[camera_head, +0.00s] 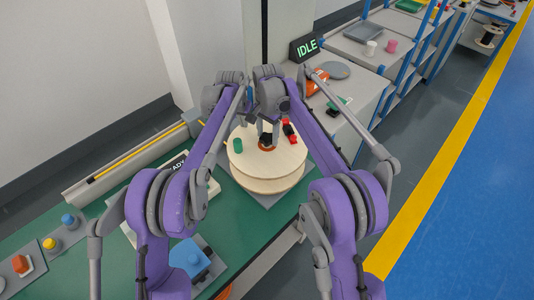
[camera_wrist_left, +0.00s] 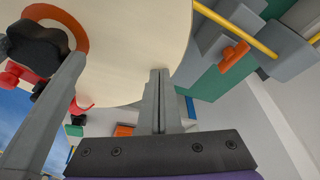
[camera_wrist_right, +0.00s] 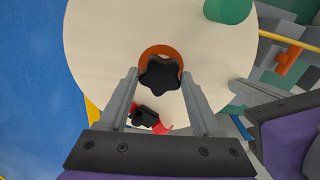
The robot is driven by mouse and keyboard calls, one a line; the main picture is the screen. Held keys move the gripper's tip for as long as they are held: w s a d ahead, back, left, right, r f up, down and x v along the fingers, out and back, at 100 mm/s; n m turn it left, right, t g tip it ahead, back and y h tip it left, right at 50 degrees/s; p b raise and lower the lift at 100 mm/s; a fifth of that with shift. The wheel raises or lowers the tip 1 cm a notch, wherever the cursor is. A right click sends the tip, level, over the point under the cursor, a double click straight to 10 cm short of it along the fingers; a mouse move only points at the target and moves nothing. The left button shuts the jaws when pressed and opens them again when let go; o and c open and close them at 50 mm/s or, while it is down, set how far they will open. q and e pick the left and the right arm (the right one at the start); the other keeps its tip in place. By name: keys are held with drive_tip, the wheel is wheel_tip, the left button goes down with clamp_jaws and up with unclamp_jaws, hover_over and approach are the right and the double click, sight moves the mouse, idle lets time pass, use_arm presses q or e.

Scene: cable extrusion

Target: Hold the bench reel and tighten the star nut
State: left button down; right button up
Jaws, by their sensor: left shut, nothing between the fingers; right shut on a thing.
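The bench reel (camera_head: 262,181) has pale wooden flanges and lies flat at the far end of the green bench. It also fills the upper left wrist view (camera_wrist_left: 135,45). The black star nut (camera_wrist_right: 160,76) sits in an orange ring at the reel's centre. My right gripper (camera_wrist_right: 160,70) is shut on the star nut, one finger on each side. My left gripper (camera_wrist_left: 161,74) is shut and empty, its fingertips at the reel flange's edge; whether they touch it I cannot tell. In the head view the arms partly hide the reel's far side.
A green peg (camera_head: 238,145) and a red-and-black part (camera_head: 289,131) are on the reel's top. A sign reading IDLE (camera_head: 305,47) stands on a grey cabinet behind. A blue-topped box (camera_head: 190,257) and coloured buttons (camera_head: 50,244) are on the near bench.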

use_arm(q)
drive_tip(key=shift+s+d+f, duration=0.15)
drive_tip(key=shift+d+f, duration=0.05)
drive_tip(key=shift+f, duration=0.05)
use_arm(e)
drive_tip(key=m, duration=0.3)
drive_tip(key=shift+a+f, duration=0.1)
drive_tip(key=shift+a, duration=0.05)
drive_tip(key=o, duration=1.2)
